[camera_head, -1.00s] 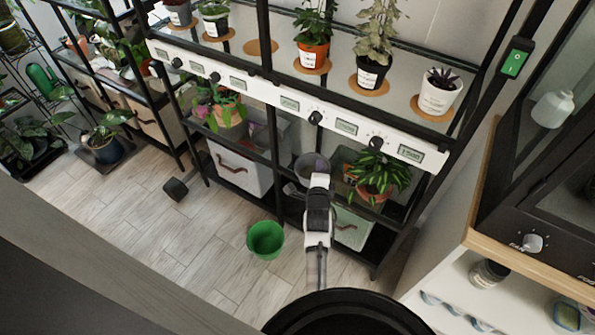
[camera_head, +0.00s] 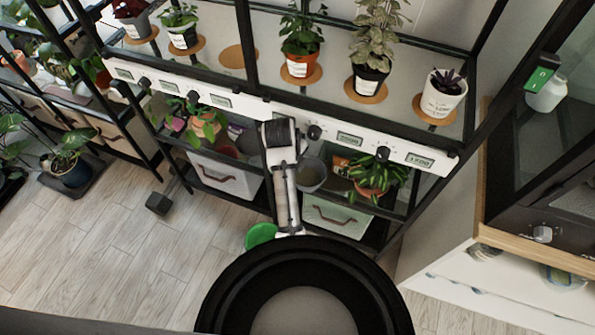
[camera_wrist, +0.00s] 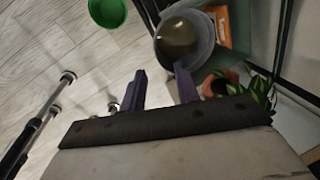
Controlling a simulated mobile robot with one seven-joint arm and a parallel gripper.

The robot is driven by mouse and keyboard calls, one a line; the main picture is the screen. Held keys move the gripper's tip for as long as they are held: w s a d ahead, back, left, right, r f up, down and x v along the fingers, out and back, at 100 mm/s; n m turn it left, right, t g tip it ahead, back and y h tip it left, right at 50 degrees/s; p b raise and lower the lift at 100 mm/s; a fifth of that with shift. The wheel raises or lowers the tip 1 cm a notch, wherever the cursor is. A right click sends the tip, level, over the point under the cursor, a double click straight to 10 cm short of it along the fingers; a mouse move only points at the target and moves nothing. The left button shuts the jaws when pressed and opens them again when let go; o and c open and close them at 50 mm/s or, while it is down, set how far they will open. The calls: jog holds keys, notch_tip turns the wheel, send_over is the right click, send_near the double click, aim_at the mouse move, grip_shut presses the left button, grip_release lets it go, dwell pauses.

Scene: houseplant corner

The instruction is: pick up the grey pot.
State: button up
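The grey pot (camera_head: 311,175) stands on the lower shelf of the black rack, just right of my arm in the head view. In the wrist view the grey pot (camera_wrist: 178,38) shows its round opening and dark inside, at the top centre. My gripper (camera_wrist: 160,68) has its two purple fingers apart with nothing visible between them. The right finger's tip overlaps the near edge of the pot; I cannot tell whether it touches. The left finger is to the left of the pot. In the head view my arm hides the fingers.
A leafy plant in a terracotta pot (camera_head: 370,190) and an orange packet (camera_head: 340,165) are right of the grey pot. A green bucket (camera_head: 260,235) stands on the floor. The control strip (camera_head: 350,140) and upper shelf are above.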

jog(key=x, duration=0.8)
jog(key=shift+s, duration=0.1)
jog(key=shift+s+p+x, duration=0.15)
jog(key=shift+p+x, duration=0.15)
jog(key=shift+x, duration=0.6)
jog(key=shift+s+p+x, duration=0.2)
jog(key=shift+p+x, duration=0.05)
jog(key=shift+x, duration=0.6)
jog(key=shift+s+p+x, duration=0.15)
jog(key=shift+p+x, duration=0.15)
jog(key=shift+x, duration=0.6)
jog(key=shift+w+a+f, duration=0.1)
jog(key=shift+w, duration=0.05)
jog(key=shift+c, duration=0.3)
grip_shut()
